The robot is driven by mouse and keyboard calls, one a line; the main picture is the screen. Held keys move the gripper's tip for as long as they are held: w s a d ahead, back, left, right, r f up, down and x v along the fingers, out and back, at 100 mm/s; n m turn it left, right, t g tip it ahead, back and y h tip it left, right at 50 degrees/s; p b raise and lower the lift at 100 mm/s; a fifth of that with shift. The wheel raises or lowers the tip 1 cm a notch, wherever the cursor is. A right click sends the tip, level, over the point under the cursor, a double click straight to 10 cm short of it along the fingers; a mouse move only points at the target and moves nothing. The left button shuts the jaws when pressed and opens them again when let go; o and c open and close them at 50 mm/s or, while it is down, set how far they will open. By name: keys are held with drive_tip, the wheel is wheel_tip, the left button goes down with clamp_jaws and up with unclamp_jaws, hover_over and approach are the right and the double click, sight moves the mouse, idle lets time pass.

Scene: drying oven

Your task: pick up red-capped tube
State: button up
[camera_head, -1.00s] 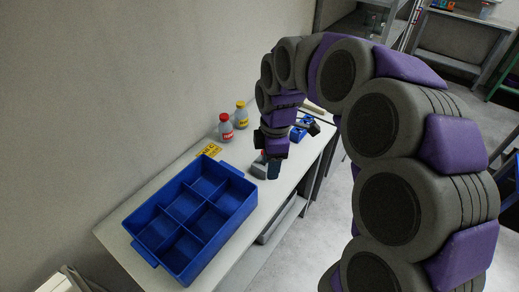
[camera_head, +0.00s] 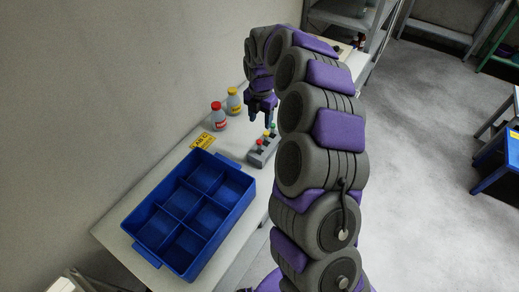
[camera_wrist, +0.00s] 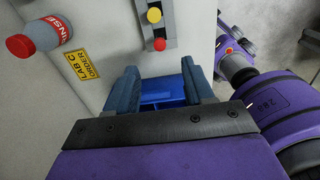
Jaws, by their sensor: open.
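The red-capped tube (camera_head: 260,142) stands in a small grey rack (camera_head: 257,158) on the bench. The wrist view shows its red cap (camera_wrist: 159,44) at the near end of the rack (camera_wrist: 156,29), with a yellow cap (camera_wrist: 154,15) beyond it. My gripper (camera_head: 261,115) is above the bench beside the rack, its fingers pointing down and apart. In the wrist view my gripper (camera_wrist: 160,88) is open and empty, and the red cap lies ahead of the fingers, not between them. The tube's body is mostly hidden.
A blue divided bin (camera_head: 232,236) sits on the bench in front of the rack. A red-capped bottle (camera_head: 218,117) and a yellow-capped bottle (camera_head: 234,102) stand near the wall. A yellow label (camera_head: 203,141) lies between bin and bottles.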

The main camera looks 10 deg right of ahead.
sight(259, 141)
drive_tip(key=f, duration=0.2)
drive_tip(key=f+b, duration=0.1)
drive_tip(key=f, duration=0.5)
drive_tip(key=shift+a+f, duration=0.25)
drive_tip(key=shift+a, duration=0.05)
drive_tip(key=shift+s+f+b, duration=0.1)
drive_tip(key=shift+f+b, duration=0.9)
drive_tip(key=shift+f, duration=1.9)
drive_tip(key=shift+c, duration=0.3)
clamp_jaws()
